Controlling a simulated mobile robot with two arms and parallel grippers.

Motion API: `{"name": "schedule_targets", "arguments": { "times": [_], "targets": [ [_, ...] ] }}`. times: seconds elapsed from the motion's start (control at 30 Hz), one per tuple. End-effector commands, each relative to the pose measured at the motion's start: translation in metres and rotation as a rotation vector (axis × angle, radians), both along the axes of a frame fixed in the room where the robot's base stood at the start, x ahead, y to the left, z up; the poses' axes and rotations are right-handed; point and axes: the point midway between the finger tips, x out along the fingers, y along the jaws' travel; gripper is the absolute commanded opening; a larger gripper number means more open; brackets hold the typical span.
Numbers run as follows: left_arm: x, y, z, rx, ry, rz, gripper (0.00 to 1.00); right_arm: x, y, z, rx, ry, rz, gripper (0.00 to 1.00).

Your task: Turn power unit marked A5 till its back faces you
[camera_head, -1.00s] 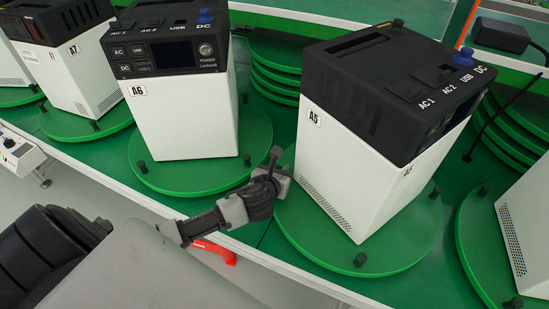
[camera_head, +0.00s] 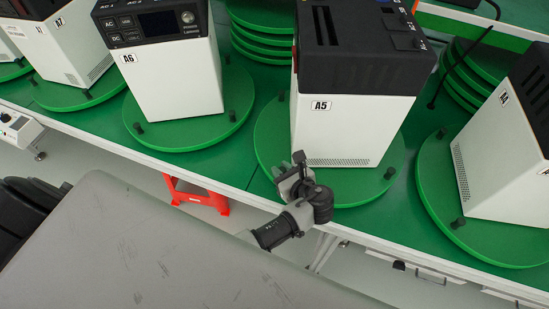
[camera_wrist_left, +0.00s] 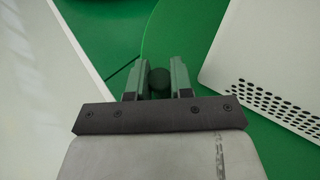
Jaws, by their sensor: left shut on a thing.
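The power unit marked A5 (camera_head: 345,125) is a white box with a black top, upright on a round green turntable (camera_head: 268,150). A plain white side with the A5 label and a row of small vents at its base faces me. Its control panel is out of sight. My left gripper (camera_head: 295,168) is at the near left edge of this turntable, below the unit. In the left wrist view its two fingers (camera_wrist_left: 158,82) are shut on a black peg (camera_wrist_left: 160,78) of the turntable. The vented unit shows at the right there. My right gripper is not in view.
Unit A6 (camera_head: 170,85) stands on its own turntable at the left, and another unit (camera_head: 500,150) at the right. Stacked green discs (camera_head: 262,35) lie behind. A red stool (camera_head: 197,195) is under the table. The table's white front edge runs close below my gripper.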

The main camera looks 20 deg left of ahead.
Motion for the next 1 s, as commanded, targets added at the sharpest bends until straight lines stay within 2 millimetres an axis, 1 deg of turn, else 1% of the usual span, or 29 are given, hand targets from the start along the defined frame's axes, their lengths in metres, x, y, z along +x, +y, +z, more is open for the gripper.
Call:
{"name": "schedule_targets", "arguments": {
  "times": [0.1, 0.3, 0.5, 0.83, 0.87, 0.9, 1.0],
  "targets": [
    [-0.004, -0.01, 0.001, 0.001, 0.003, -0.002, 0.0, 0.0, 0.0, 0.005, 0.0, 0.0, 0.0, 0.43],
    [-0.006, -0.021, 0.0, -0.001, 0.003, -0.005, 0.0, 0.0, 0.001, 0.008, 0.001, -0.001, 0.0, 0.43],
    [-0.007, -0.025, -0.001, -0.001, 0.003, -0.006, 0.0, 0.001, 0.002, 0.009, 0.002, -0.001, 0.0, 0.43],
    [-0.007, -0.025, -0.002, -0.001, 0.004, -0.007, 0.0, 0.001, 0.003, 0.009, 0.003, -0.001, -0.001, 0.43],
    [-0.007, -0.025, -0.002, -0.001, 0.004, -0.007, 0.24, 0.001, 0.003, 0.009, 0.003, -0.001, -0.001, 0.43],
    [-0.007, -0.025, -0.002, -0.001, 0.004, -0.007, 0.3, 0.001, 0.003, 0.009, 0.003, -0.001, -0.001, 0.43],
    [-0.007, -0.025, -0.001, -0.002, 0.003, -0.007, 0.31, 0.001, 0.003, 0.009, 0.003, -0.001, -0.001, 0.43]
  ]
}}
